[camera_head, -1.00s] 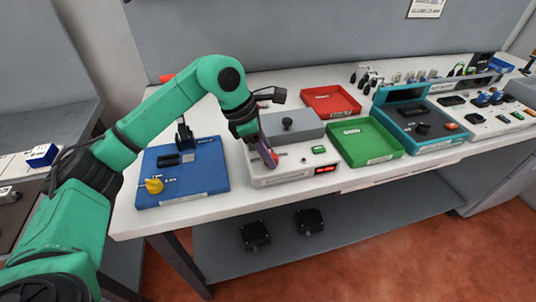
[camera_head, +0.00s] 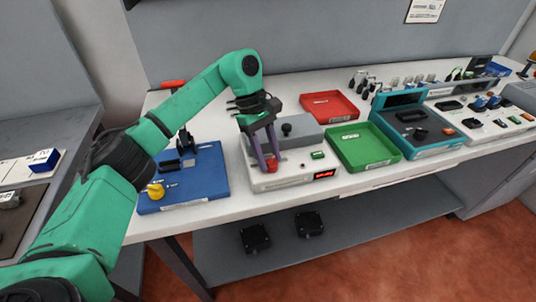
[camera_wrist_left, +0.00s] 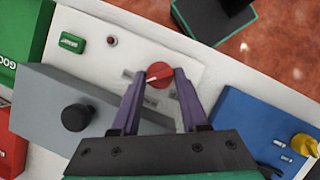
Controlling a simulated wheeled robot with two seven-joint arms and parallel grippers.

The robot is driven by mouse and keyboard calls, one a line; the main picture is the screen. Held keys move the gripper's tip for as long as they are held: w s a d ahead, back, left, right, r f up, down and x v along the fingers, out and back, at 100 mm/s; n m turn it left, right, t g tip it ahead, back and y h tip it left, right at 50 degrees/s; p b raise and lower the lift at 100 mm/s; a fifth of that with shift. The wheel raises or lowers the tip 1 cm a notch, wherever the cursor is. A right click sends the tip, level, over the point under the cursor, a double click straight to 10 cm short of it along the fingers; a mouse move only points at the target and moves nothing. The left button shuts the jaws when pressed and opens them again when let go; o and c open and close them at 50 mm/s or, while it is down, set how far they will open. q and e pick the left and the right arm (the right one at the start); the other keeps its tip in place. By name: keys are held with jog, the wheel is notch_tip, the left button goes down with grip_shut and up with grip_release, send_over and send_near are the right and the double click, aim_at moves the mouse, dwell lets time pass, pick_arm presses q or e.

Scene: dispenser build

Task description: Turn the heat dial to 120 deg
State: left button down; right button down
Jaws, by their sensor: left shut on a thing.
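The heat dial is a red round knob (camera_head: 271,167) with a pale pointer mark, on the front of the white and grey machine (camera_head: 262,184). In the left wrist view the dial (camera_wrist_left: 159,76) sits between the two purple fingers, its pointer lying to the left. My left gripper (camera_head: 265,164) reaches down onto it and is shut on it, one finger on each side. The machine's red-lit display (camera_head: 325,175) is too small to read. My right gripper is not in view.
The machine also carries a black knob (camera_head: 286,130) and a green button (camera_head: 318,155). A blue board (camera_head: 213,183) with a yellow knob (camera_head: 155,190) lies left. A green tray (camera_head: 363,145) and a red tray (camera_head: 329,106) stand right and behind.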

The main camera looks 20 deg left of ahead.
pick_arm(q)
jog(key=shift+w+d+r+m+g+y, duration=0.1)
jog(key=shift+m+g+y, duration=0.05)
jog(key=shift+m, duration=0.5)
jog(key=shift+r+m+g+y, duration=0.1)
jog(key=shift+m+g+y, duration=0.05)
jog(key=shift+m, duration=0.5)
jog(key=shift+f, duration=0.1)
jog(key=shift+c, duration=2.2)
grip_release()
